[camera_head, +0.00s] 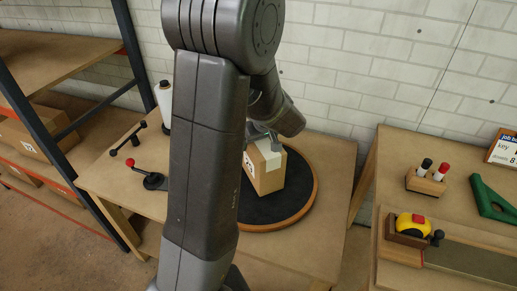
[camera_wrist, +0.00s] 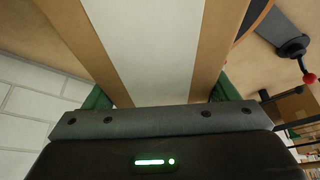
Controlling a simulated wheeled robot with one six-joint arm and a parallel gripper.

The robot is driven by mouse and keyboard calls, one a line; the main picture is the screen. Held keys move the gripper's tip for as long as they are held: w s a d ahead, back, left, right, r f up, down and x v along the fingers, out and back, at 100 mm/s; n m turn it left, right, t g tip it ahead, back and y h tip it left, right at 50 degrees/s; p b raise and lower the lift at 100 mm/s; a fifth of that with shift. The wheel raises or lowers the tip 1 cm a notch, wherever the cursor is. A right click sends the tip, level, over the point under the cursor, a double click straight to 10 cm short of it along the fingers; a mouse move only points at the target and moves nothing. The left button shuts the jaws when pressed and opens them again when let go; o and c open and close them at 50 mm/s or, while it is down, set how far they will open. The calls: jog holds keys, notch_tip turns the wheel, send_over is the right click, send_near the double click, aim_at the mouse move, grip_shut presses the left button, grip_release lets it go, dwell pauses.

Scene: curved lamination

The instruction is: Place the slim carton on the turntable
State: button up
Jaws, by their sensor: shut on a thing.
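The slim carton (camera_head: 264,172) is a brown box with a pale strip of tape, upright over the turntable in the head view. In the wrist view the carton (camera_wrist: 150,50) fills the upper middle, with its white strip running down it. My gripper (camera_head: 264,139) is at the carton's top, shut on it, with a green finger on each side in the wrist view (camera_wrist: 158,98). The turntable (camera_head: 290,206) is a round dark disc with a wooden rim. My arm hides its left part. I cannot tell whether the carton's base touches the disc.
The turntable stands on a wooden table (camera_head: 325,160). A shelf rack (camera_head: 45,130) stands further left.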

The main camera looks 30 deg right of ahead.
jog(key=shift+f, duration=1.15)
jog(key=o, duration=1.8)
jog(key=shift+f, duration=0.15)
jog(key=shift+b, duration=0.3)
jog(key=p+v, duration=0.2)
jog(key=v, duration=1)
jog(key=shift+p, duration=0.35)
